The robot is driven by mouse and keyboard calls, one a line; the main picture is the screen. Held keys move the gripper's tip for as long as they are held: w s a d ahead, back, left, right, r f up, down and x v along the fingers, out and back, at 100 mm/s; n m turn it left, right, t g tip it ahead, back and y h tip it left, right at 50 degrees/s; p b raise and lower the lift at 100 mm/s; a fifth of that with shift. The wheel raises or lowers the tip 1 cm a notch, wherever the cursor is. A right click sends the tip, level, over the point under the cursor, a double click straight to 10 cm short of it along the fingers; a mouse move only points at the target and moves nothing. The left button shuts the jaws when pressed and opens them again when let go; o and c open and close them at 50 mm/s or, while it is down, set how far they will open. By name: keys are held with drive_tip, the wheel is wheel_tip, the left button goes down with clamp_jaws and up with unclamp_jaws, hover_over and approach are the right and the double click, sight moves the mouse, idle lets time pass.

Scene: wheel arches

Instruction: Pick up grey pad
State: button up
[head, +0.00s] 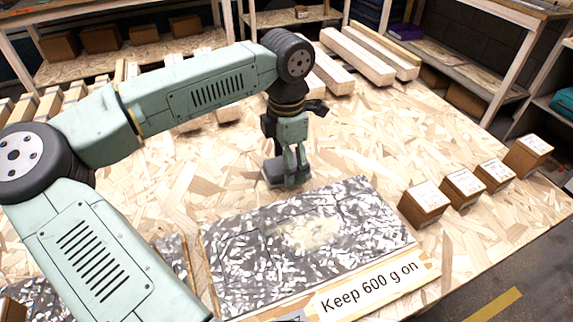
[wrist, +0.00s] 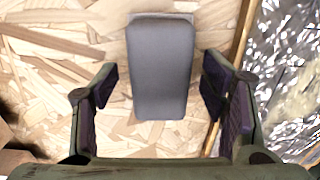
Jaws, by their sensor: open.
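The grey pad (wrist: 160,70) is a smooth block with rounded corners. It lies on the chipboard table, and in the wrist view it sits between and beyond the fingers. My gripper (wrist: 157,90) is open, with one finger on each side of the pad and a visible gap to each. In the head view my gripper (head: 292,180) points down over the pad (head: 272,172), just behind the foil-faced panel. The fingers partly cover the pad there. I cannot tell the exact height of the fingertips above the table.
A foil-faced panel (head: 350,220) labelled "Keep 600 g on" lies close in front of the pad. Several brown boxes with white tops (head: 425,203) stand in a row at the right. Pale beams (head: 355,58) lie at the back. Chipboard (head: 360,130) is clear right of the gripper.

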drive_tip(key=shift+c, duration=0.6)
drive_tip(key=c, duration=1.1)
drive_tip(key=shift+c, duration=0.2)
drive_tip(key=shift+r, duration=0.5)
wheel_tip(320, 180, up, 2)
drive_tip(key=shift+r+b, duration=0.1)
drive_tip(key=shift+b, duration=0.5)
drive_tip(key=s+b, duration=0.1)
drive_tip(key=s, duration=0.4)
drive_tip(key=s+r+b, duration=0.1)
drive_tip(key=s, duration=0.4)
drive_tip(key=s+b, duration=0.1)
drive_tip(key=s, duration=0.5)
drive_tip(key=shift+a+r, duration=0.15)
drive_tip(key=shift+r, duration=0.25)
